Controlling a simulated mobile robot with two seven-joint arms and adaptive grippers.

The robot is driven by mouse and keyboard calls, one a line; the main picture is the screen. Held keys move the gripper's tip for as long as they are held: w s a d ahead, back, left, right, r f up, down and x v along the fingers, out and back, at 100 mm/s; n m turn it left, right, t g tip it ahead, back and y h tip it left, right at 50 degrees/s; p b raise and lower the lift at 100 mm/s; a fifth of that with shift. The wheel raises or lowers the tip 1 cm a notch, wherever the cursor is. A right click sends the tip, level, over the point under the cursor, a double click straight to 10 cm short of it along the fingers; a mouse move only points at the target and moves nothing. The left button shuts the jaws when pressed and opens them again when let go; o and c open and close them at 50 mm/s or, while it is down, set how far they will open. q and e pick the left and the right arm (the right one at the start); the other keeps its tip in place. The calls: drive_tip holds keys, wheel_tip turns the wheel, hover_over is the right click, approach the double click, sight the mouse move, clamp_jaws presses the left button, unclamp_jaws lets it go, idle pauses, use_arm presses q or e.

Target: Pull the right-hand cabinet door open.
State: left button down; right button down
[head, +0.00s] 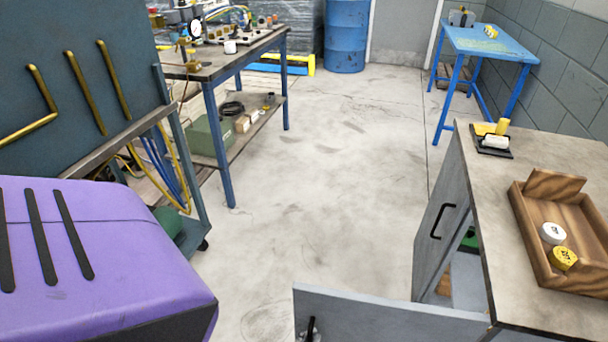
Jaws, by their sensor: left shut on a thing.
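The cabinet (545,320) stands at the lower right with its front facing left. Its right-hand door (390,315) is the near one. It is swung well open, sticking out left across the bottom of the view. Part of the interior shows, with a green thing (469,238) inside. The far door (437,235), with a black bar handle (443,221), looks shut. My left gripper (312,334) shows only as a small dark part at the bottom edge, by the right-hand door's free end, shut on its handle; most is cut off. My right gripper is out of view.
A purple housing with black slots (110,250) fills the lower left. A wooden tray (525,235) with two round pieces sits on the cabinet top. A workbench (215,68) and a blue table (490,42) stand farther back. The floor (310,170) between is clear.

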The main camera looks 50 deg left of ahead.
use_arm(q)
drive_tip(key=shift+s+f, duration=0.1)
drive_tip(key=shift+s, duration=0.15)
drive_tip(key=c, duration=2.1)
unclamp_jaws()
drive_tip(key=shift+a, duration=0.1)
